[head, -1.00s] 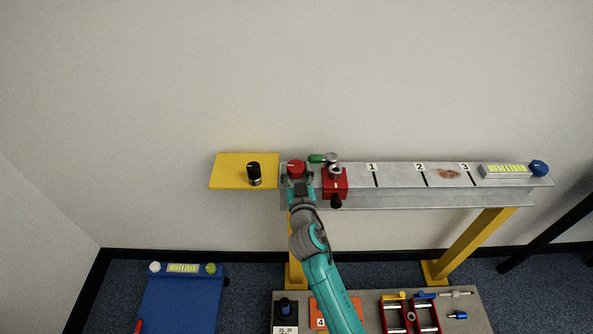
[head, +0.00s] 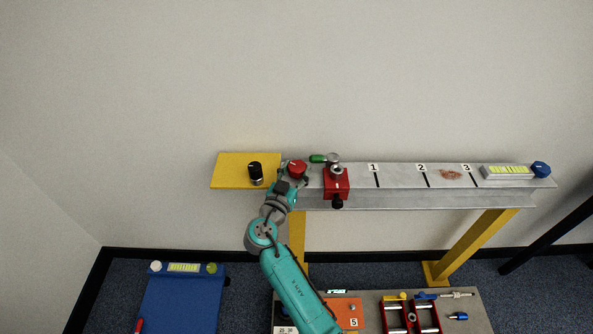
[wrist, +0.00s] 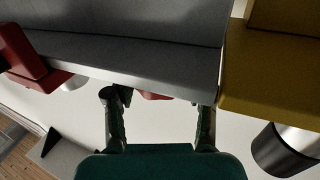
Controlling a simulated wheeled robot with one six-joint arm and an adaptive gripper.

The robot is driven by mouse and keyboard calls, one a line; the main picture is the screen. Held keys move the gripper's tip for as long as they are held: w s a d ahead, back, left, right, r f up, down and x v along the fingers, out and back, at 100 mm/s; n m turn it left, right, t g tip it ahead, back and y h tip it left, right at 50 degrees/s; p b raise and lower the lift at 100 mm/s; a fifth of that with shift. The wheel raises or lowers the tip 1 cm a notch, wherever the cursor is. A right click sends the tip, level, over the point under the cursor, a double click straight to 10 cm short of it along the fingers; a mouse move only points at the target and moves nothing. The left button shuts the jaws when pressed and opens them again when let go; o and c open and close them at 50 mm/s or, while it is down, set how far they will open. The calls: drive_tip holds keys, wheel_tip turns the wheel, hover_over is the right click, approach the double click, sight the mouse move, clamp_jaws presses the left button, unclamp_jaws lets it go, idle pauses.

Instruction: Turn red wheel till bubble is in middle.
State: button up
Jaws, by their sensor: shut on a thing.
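The red wheel (head: 297,168) sits at the left end of the grey beam (head: 400,178). My gripper (head: 296,177) is at the wheel, its fingers on either side, shut on it. In the wrist view, a sliver of the red wheel (wrist: 153,96) shows between the fingers of my gripper (wrist: 158,100); the beam hides the rest. A level with a yellow-green vial (head: 506,171) lies near the beam's right end, beside a blue knob (head: 541,169). The bubble is too small to place.
A red clamp block (head: 336,182) with a green-handled lever (head: 318,158) stands just right of the wheel. A yellow plate (head: 232,171) with a black knob (head: 255,169) is on the left. A second level (head: 184,267) lies on a blue stand. Grey bench with parts below.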

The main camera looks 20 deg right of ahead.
drive_tip(key=shift+m+g+h, duration=0.5)
drive_tip(key=shift+h, duration=0.1)
drive_tip(key=shift+f, duration=0.1)
drive_tip(key=o, duration=1.2)
drive_tip(key=shift+c, duration=0.2)
drive_tip(key=v, duration=1.2)
